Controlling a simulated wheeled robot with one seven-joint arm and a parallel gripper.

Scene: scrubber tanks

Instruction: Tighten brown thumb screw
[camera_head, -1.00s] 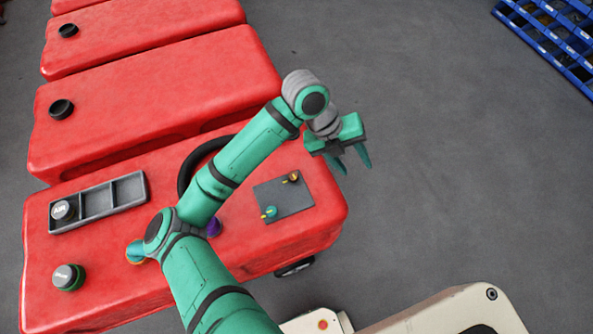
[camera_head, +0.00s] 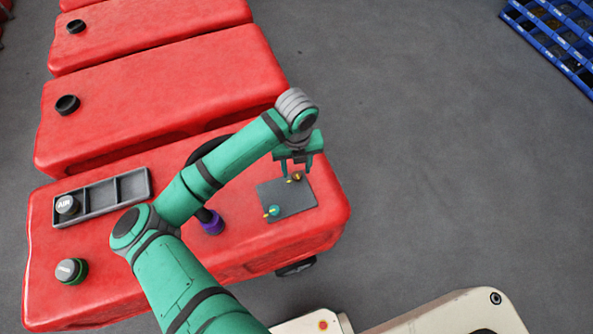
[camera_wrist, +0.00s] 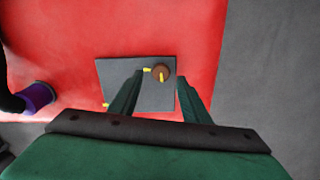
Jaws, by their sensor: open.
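The brown thumb screw (camera_head: 297,177) stands near the far right corner of a dark grey plate (camera_head: 291,203) on the nearest red tank. In the wrist view the brown screw (camera_wrist: 161,71) shows a yellow mark on it and another yellow mark beside it on the plate. A teal thumb screw (camera_head: 274,210) with a yellow mark sits at the plate's near left. My gripper (camera_head: 298,170) is open and empty, with its fingers pointing down over the brown screw's end of the plate. In the wrist view the screw appears between and beyond the fingertips (camera_wrist: 160,77). I cannot tell their height above it.
The red tank (camera_head: 120,265) also bears a grey tray (camera_head: 132,184) with a cap in it, a green-ringed cap (camera_head: 71,271) and a purple fitting (camera_head: 211,222) with a black hose. More red tanks lie behind. Open floor is at the right.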

